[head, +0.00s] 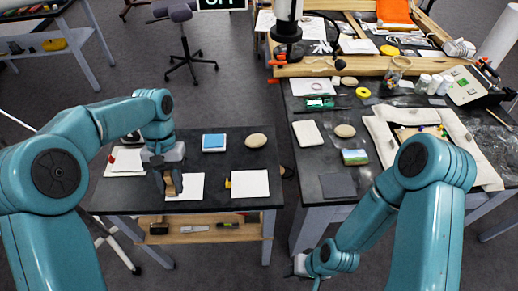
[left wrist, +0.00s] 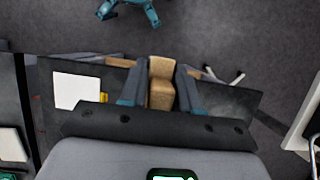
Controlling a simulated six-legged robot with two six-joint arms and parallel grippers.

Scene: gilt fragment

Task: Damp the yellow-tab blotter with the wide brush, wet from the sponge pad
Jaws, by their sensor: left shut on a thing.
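My left gripper (head: 168,176) is shut on the wide brush (head: 171,189), a tan wooden piece.
A smooth tan stone (head: 256,140) lies right of the sponge pad. A white sheet with a red tab (head: 124,163) lies at the left. A shelf (head: 205,232) with tools is below the dark table. A gap separates it from the crowded right table (head: 300,185).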

